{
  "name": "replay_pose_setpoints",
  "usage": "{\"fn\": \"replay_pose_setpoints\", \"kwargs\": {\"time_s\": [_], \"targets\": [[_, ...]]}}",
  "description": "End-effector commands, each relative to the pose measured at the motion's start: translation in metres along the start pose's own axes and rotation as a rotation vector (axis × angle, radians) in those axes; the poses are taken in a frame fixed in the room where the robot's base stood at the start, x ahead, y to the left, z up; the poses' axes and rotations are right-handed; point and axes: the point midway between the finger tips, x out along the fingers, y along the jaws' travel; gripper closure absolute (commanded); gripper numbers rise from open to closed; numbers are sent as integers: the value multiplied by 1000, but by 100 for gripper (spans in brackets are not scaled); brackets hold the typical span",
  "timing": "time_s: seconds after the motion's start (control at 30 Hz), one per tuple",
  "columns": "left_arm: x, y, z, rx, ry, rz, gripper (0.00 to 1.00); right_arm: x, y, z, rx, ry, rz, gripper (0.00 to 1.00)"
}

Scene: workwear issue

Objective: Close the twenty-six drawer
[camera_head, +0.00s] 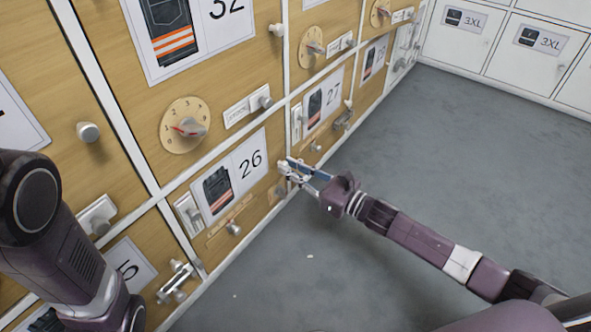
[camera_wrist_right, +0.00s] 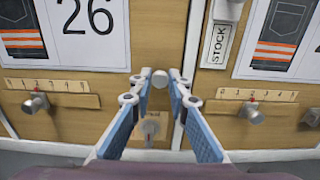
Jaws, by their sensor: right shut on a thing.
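The drawer 26 (camera_head: 267,178) has a wooden front with a white label (camera_head: 250,155) showing trousers with orange stripes. It also shows in the wrist view (camera_wrist_right: 150,20). I cannot tell whether its front stands out from the frame. My right gripper (camera_head: 284,171) is at the right side of this front. In the wrist view its two blue-padded fingers (camera_wrist_right: 160,80) are shut on a pale round knob (camera_wrist_right: 160,79). The knob is mostly hidden in the head view. My left arm is at the left edge; its gripper does not show.
Drawer 27 (camera_head: 333,116) is just right of 26, with its own knob and slider. A dial (camera_head: 185,125) sits on the front above 26. White 3XL lockers (camera_head: 500,60) stand at the back right.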

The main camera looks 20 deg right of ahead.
Motion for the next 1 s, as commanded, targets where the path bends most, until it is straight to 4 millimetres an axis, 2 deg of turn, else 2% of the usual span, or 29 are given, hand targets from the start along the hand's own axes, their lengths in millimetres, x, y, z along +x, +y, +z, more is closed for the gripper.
{"fn": "replay_pose_setpoints", "kwargs": {"time_s": [0.03,0.2,0.57,0.67,1.0], "targets": [[0,0,0,0,0,0,60,2,-2,0,0,2,-7,83],[0,0,0,0,0,0,60,1,-2,0,0,1,-6,67],[-1,-1,1,0,-4,-4,60,-5,-1,0,-1,1,-4,67],[0,-1,1,0,-3,-3,60,-17,-1,-1,1,2,-4,67],[0,0,0,0,-1,-1,60,-81,0,-1,1,4,-3,67]]}}
